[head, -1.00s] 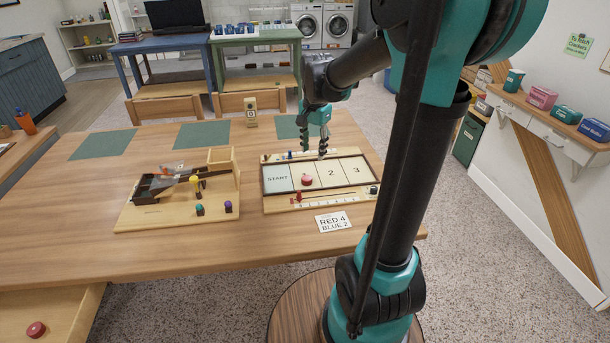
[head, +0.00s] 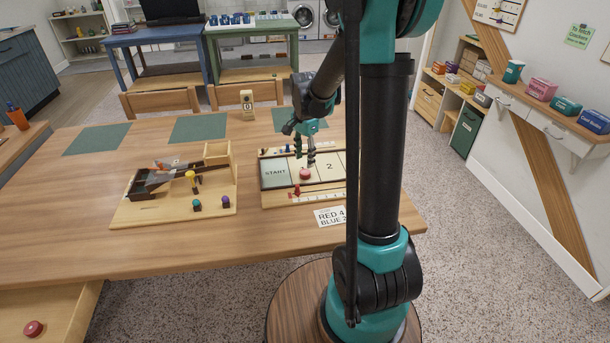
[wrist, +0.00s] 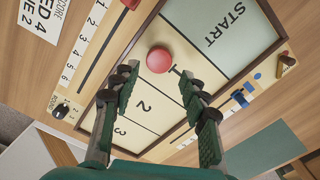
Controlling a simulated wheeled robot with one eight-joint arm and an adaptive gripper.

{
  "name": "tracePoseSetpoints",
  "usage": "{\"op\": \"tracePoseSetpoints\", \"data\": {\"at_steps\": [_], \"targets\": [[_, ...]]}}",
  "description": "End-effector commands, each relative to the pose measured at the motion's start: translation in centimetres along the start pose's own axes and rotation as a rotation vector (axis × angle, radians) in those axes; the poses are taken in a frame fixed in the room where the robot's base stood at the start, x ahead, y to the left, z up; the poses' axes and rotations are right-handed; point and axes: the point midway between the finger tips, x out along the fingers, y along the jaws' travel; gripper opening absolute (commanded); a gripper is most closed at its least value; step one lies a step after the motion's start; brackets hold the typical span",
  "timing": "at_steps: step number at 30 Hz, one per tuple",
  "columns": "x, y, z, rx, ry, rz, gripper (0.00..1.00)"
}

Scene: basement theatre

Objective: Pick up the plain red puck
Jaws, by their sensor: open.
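A red puck (head: 305,174) lies on the game board (head: 276,173), in the section just right of START. In the wrist view the puck (wrist: 159,60) looks smooth and unmarked, beside the board's 1 label. My gripper (head: 305,156) is open and empty above the board, close to this puck on its far side. In the wrist view my gripper (wrist: 160,82) has its fingers spread, with the puck just beyond the fingertips, roughly midway between them. Another red puck (head: 33,328) lies in the open drawer at the lower left; its top shows a darker centre.
A wooden toy with a ramp (head: 175,195) stands left of the board. A score card (head: 330,216) lies in front of the board. A red slider piece (head: 297,190) sits on the board's near edge. Green mats (head: 198,128) lie along the table's far side.

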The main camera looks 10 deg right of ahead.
Motion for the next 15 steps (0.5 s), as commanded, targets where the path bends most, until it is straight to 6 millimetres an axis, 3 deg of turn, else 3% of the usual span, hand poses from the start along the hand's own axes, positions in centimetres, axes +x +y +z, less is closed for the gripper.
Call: {"op": "tracePoseSetpoints", "data": {"at_steps": [5,15], "targets": [[1.0,0.0,0.0,0.000,0.000,0.000,0.45],[5.3,0.1,-0.2,0.000,0.000,0.000,0.45]]}}
